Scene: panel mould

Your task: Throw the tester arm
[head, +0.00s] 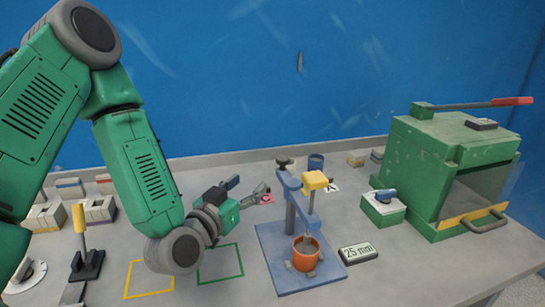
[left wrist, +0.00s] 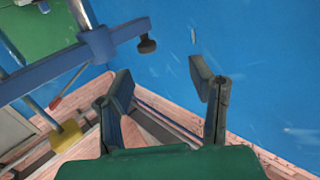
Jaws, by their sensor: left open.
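A blue stand (head: 300,262) stands at the middle of the table, with a blue arm (head: 288,182) on its post. The arm bears a dark knob (head: 284,162) at one end and a yellow block (head: 315,180) near the other. An orange cup (head: 306,256) with grey contents sits on the base under it. My left gripper (head: 247,188) is open and empty, left of the arm and apart from it. In the left wrist view, the blue arm (left wrist: 70,62) and knob (left wrist: 147,46) show beyond and left of the open fingers (left wrist: 161,82). My right gripper is out of view.
A green machine (head: 440,160) with a red-handled lever (head: 510,101) stands right, beside a small green switch box (head: 384,208). A "25 mm" block (head: 358,252) lies by the stand. A yellow-handled lever (head: 82,240) and blocks are left. Green and yellow squares mark the front.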

